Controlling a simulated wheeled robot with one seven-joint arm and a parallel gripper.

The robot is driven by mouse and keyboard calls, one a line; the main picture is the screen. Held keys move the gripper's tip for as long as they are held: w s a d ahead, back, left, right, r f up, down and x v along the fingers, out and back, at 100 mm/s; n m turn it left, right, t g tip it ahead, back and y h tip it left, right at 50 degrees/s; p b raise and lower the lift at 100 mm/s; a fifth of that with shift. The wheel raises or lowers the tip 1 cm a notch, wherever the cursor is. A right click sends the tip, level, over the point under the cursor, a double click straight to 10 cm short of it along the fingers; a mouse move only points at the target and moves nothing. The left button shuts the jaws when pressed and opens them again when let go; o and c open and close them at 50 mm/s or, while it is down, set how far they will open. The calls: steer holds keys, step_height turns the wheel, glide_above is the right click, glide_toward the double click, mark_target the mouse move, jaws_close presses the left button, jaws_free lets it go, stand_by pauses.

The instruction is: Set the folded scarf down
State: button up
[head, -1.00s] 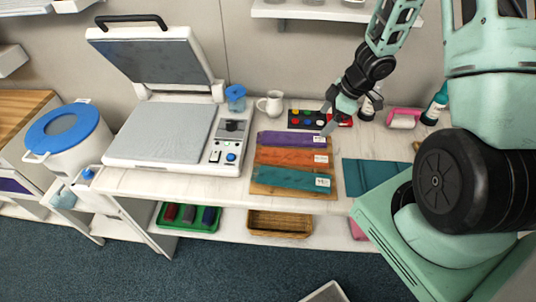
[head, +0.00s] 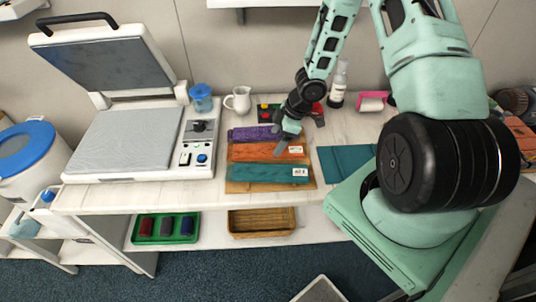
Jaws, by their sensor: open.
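Three folded scarves lie in a row on a wooden board (head: 230,187): a purple scarf (head: 245,134) at the back, an orange scarf (head: 262,151) in the middle and a teal scarf (head: 262,173) in front. The orange and teal ones carry white labels. My gripper (head: 288,143) is open, pointing down at the right end of the purple and orange scarves. It hides the purple scarf's right end. I cannot tell whether the fingertips touch a scarf. A darker teal cloth (head: 345,161) lies flat right of the board, partly behind my base.
A heat press (head: 130,140) with its lid raised fills the table's left. Below are a green tray (head: 187,239) and wicker basket (head: 262,232).

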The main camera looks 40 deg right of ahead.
mark_target(269, 150)
steer(key=b+x, duration=0.1)
steer(key=x, duration=0.3)
steer(key=shift+w+a+f, duration=0.2)
steer(key=shift+f, duration=0.05)
steer(key=c, duration=1.2)
steer(key=shift+o, duration=0.2)
